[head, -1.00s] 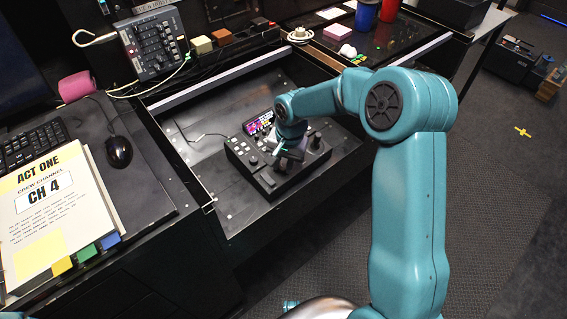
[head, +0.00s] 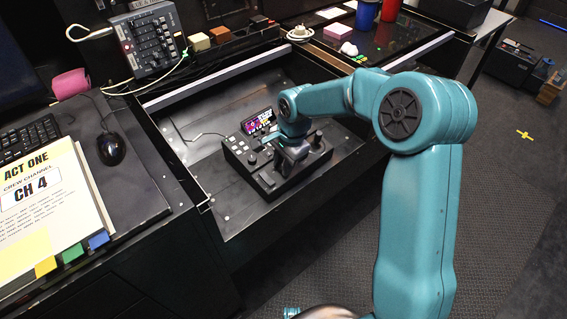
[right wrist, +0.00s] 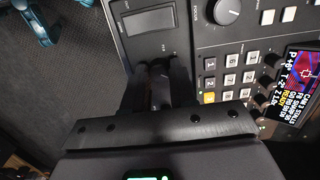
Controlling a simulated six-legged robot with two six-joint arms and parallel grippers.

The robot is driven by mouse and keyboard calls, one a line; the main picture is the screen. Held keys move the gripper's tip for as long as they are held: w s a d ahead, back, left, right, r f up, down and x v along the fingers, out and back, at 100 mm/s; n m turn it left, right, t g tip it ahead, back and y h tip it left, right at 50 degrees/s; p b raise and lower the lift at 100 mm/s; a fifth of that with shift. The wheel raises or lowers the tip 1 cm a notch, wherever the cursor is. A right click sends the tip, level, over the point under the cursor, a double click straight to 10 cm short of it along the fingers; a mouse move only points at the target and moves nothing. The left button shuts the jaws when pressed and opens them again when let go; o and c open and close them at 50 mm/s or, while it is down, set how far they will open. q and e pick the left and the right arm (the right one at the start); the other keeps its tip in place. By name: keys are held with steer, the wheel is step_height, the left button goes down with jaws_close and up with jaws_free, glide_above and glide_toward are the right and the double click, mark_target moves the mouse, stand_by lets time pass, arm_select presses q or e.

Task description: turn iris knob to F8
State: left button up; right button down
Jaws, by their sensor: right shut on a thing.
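The black camera control panel (head: 240,165) sits in the open drawer bay, with a lit screen (head: 258,122) at its back. My right gripper (head: 291,160) is down at the panel, between the keypad side and the joystick (head: 317,141). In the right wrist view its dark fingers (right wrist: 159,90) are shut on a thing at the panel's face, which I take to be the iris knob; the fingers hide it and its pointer. A large round dial (right wrist: 227,10) and a white keypad (right wrist: 229,76) show beside it, clear of the fingers. My left gripper is out of view.
A black flat pad (right wrist: 149,22) lies on the panel near the fingers. A mouse (head: 111,149) and a script binder (head: 45,200) lie on the desk at left. Bare drawer floor (head: 240,212) shows in front of the panel.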

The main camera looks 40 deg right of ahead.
stand_by(0.4)
steer(key=c, duration=1.2)
jaws_free()
steer(key=r, duration=0.5)
steer(key=s+d+r+p, duration=0.1)
steer(key=r, duration=0.4)
steer(key=s+r+p, duration=0.1)
steer(key=r, duration=0.5)
steer(key=shift+s+d+r, duration=0.1)
steer(key=shift+d, duration=0.15)
